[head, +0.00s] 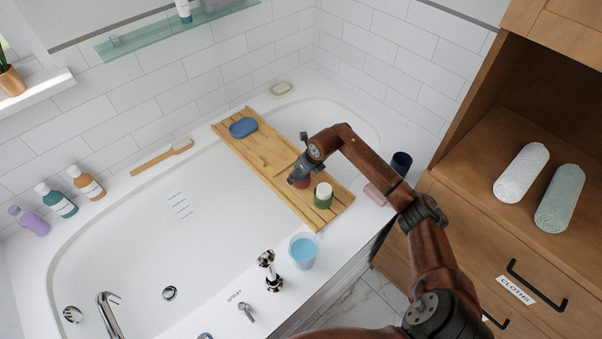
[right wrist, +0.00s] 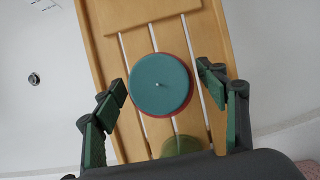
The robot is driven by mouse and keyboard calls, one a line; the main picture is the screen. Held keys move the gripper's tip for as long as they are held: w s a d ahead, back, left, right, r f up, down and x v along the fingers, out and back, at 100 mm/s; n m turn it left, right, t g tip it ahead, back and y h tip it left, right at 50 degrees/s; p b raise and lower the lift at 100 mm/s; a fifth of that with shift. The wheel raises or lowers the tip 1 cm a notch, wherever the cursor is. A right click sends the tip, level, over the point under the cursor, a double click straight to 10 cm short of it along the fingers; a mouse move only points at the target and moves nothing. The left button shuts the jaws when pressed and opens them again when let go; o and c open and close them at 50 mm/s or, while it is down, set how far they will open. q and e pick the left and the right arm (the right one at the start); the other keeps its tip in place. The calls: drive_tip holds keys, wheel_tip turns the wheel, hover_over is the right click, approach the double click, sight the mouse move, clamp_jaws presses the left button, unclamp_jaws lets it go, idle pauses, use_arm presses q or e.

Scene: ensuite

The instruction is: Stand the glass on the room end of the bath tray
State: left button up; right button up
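The bath tray (head: 252,158) is a slatted wooden board lying across the bath. A glass (head: 303,250), clear and pale blue, stands on the bath's front rim, left of the tray's room end. My right gripper (head: 301,176) is low over the tray. In the right wrist view its open fingers (right wrist: 161,82) lie either side of a round, teal-topped red object (right wrist: 160,84), perhaps a candle; narrow gaps show. That object (head: 302,183) is partly hidden in the head view. A green jar with a white top (head: 323,194) stands at the room end. My left gripper is out of view.
A blue soap dish (head: 243,127) sits towards the tray's wall end. A dark cup (head: 401,163) and a pink item (head: 375,194) stand on the rim right of the tray. A chrome control (head: 269,270) is left of the glass. A wooden cabinet (head: 480,235) is at right.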

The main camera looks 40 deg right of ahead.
drive_tip(key=shift+r, duration=0.2)
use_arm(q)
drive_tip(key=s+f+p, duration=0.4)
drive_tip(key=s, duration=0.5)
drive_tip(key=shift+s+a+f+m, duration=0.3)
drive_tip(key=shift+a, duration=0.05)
use_arm(e)
drive_tip(key=v, duration=1.1)
drive_tip(key=shift+s+r, duration=0.25)
drive_tip(key=shift+r, duration=0.05)
